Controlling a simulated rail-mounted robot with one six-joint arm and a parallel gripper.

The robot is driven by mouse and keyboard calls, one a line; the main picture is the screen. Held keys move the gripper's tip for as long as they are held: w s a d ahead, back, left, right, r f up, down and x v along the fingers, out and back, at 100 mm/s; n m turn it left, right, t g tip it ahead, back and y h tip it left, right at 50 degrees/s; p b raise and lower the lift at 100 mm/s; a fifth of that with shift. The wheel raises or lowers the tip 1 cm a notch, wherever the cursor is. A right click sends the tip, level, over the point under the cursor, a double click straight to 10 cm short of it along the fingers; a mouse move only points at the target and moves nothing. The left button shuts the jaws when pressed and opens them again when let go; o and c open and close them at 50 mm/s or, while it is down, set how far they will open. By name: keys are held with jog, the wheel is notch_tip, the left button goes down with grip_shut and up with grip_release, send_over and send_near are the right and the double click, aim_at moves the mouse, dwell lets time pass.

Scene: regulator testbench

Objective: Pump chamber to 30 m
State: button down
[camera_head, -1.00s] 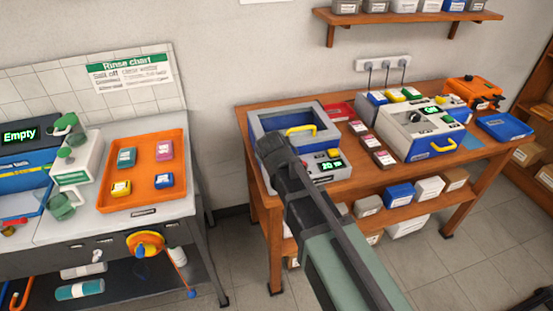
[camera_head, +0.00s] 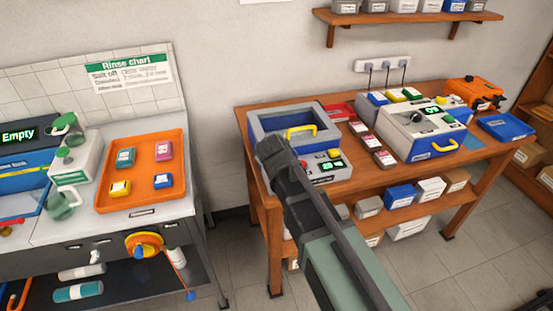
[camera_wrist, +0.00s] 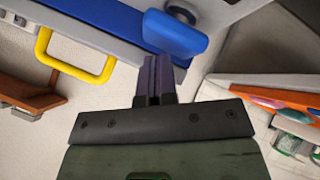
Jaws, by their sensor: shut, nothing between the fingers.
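The pressure chamber (camera_head: 318,117) is a grey box with a blue-framed lid and a yellow handle (camera_head: 300,131), at the left of the wooden bench. Its front panel carries a green display (camera_head: 331,166) whose digits I cannot read surely, a red button and a yellow button. My arm covers its left front. In the wrist view my gripper (camera_wrist: 158,60) is shut and empty, its tips at the lower edge of a blue pad (camera_wrist: 175,34) on the chamber's side. I cannot tell whether they touch. The yellow handle (camera_wrist: 76,70) shows left of the fingers.
A second grey device (camera_head: 412,128) with a green display stands to the right, with small boxes (camera_head: 372,142) between. An orange tray (camera_head: 141,191) lies on the left counter (camera_head: 100,229). A shelf (camera_head: 420,17) hangs above. A floor gap separates counter and bench.

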jog(key=shift+f+b, duration=0.35)
jog(key=shift+f, duration=0.05)
jog(key=shift+r, duration=0.1)
dwell(0.4)
jog(key=shift+r+p, duration=1.55)
jog(key=shift+p, duration=0.15)
jog(key=shift+r, duration=0.1)
notch_tip(320, 180, up, 5)
jog(key=p, duration=0.5)
dwell(0.7)
